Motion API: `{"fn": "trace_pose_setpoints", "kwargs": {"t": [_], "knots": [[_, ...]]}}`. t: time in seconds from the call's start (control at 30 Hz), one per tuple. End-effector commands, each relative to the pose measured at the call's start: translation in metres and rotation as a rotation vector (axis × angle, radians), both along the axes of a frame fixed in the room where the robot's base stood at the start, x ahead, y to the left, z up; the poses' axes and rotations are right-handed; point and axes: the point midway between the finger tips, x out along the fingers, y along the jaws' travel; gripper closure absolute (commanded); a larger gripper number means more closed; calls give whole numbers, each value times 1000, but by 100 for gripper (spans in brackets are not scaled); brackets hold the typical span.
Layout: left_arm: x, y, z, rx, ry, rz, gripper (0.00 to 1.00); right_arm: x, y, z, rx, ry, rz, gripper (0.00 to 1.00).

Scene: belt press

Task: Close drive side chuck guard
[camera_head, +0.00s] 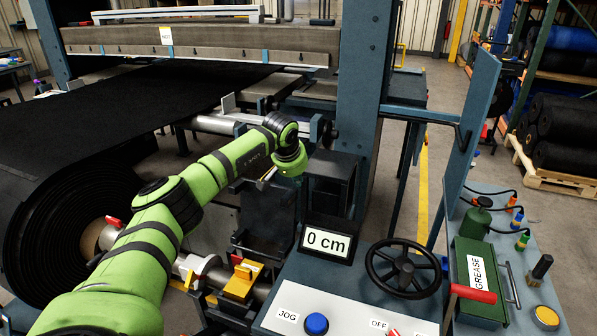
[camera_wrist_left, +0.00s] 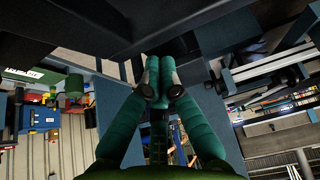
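My left arm reaches in from the left over the roll, and its wrist is beside the dark frame behind the console. My left gripper (camera_head: 296,182) hangs there, mostly hidden in the head view. In the left wrist view its two green fingers (camera_wrist_left: 160,72) meet at the tips, with nothing visible between them. A yellow block (camera_head: 240,281), apparently part of the chuck or its guard, sits on the roll's shaft below my arm. I cannot tell clearly whether the guard is open. The gripper is apart from this block. My right gripper is not in view.
The console holds a "0 cm" display (camera_head: 325,242), a black handwheel (camera_head: 403,268) and a blue jog button (camera_head: 316,323). A blue post (camera_head: 364,80) stands behind. The black belt roll (camera_head: 60,225) fills the left. A green grease box (camera_head: 478,280) is at right.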

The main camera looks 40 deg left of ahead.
Motion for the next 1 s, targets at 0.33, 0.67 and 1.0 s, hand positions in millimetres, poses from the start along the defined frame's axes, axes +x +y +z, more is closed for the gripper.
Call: {"fn": "trace_pose_setpoints", "kwargs": {"t": [0.33,0.67,1.0], "knots": [[-20,-6,5,0,-1,-1,100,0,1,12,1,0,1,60],[-22,-7,4,0,0,1,100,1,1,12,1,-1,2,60],[-25,-7,6,14,-36,1,100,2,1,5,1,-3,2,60]]}}
